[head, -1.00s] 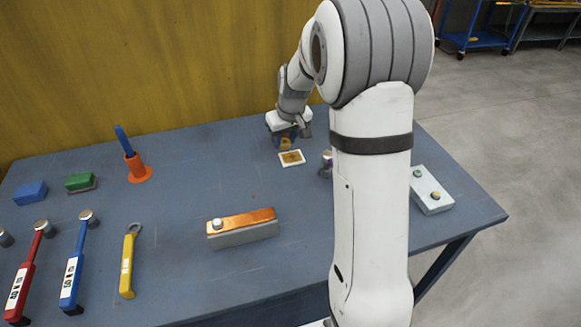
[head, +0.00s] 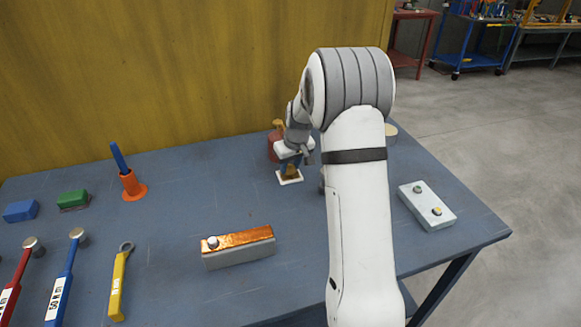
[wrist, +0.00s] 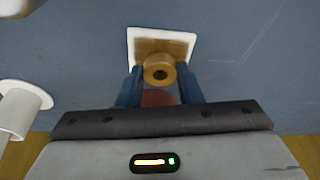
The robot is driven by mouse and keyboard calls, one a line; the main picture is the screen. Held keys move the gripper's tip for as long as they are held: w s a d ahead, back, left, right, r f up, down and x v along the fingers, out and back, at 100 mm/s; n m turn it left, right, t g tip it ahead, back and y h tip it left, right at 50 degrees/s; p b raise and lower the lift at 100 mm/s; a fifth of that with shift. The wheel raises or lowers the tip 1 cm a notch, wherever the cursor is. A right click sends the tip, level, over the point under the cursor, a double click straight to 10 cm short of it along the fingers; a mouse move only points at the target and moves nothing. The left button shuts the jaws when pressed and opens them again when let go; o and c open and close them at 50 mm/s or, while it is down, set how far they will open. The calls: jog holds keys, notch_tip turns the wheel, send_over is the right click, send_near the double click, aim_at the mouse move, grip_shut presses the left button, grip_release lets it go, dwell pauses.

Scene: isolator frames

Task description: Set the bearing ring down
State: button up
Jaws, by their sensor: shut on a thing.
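The brass bearing ring (wrist: 158,70) sits between the two blue fingertips of my gripper (wrist: 159,84) in the wrist view, its hole showing. My gripper is shut on it. The ring also shows in the head view (head: 290,171), below the gripper. A white square pad (wrist: 135,46) with a brown centre lies on the table. The ring overlaps the near part of this pad in the wrist view; the pad's rim also shows in the head view (head: 291,181). I cannot tell whether the ring touches the pad.
A red container (head: 273,146) stands just behind my gripper. A copper-topped block (head: 238,247) lies nearer on the blue table. A pale box with two knobs (head: 427,205) is at right. An orange holder (head: 132,187) and several tools are at left. The table between is clear.

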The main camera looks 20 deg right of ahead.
jog(key=shift+f, duration=0.55)
jog(key=shift+f, duration=0.2)
jog(key=o, duration=1)
jog(key=shift+r, duration=0.1)
